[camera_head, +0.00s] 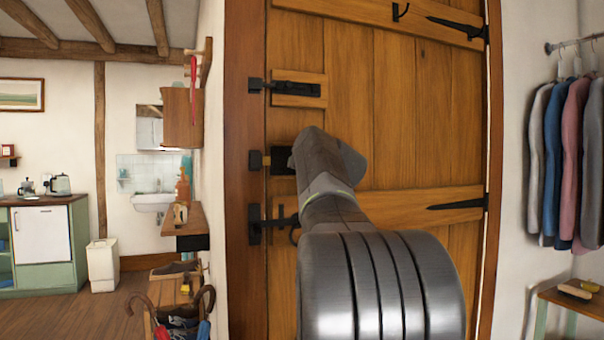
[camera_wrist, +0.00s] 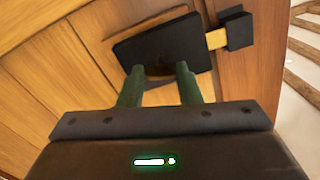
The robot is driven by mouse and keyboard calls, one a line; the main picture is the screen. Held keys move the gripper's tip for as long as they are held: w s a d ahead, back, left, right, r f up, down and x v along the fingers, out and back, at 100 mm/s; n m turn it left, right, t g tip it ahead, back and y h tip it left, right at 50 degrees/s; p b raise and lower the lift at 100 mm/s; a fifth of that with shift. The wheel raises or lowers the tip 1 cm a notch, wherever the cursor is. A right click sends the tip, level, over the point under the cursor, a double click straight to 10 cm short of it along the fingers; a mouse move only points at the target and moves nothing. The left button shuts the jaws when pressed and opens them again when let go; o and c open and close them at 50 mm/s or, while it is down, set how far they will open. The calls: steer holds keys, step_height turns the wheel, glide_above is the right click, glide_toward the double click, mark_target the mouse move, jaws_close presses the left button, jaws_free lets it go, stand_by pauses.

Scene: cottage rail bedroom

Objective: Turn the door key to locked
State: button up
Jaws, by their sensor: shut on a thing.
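The wooden door (camera_head: 400,130) is closed in front of me. Its black lock case (camera_wrist: 150,40) fills the top middle of the wrist view and also shows in the head view (camera_head: 282,161), partly behind my arm. A brass bolt (camera_wrist: 216,38) spans from the case to the black keeper (camera_wrist: 237,30) on the frame. My gripper (camera_wrist: 160,72) has its two green fingers at the face of the case, shut on the door key. The key is very dark against the case and mostly indistinct, so its angle cannot be told. In the head view my arm hides the fingertips.
A black bolt (camera_head: 296,88) sits above the lock and a black latch (camera_head: 282,222) below it. Clothes (camera_head: 568,150) hang at the right above a bench (camera_head: 575,300). A wooden shelf (camera_head: 186,224) and umbrellas (camera_head: 203,305) stand left of the door frame.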

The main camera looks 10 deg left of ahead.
steer(key=shift+f+n+b, duration=0.1)
steer(key=shift+n+b, duration=0.65)
steer(key=shift+n, duration=0.75)
steer(key=o, duration=1)
steer(key=v, duration=1.3)
steer(key=shift+s+d, duration=0.25)
steer(key=shift+s, duration=0.05)
steer(key=x, duration=1.4)
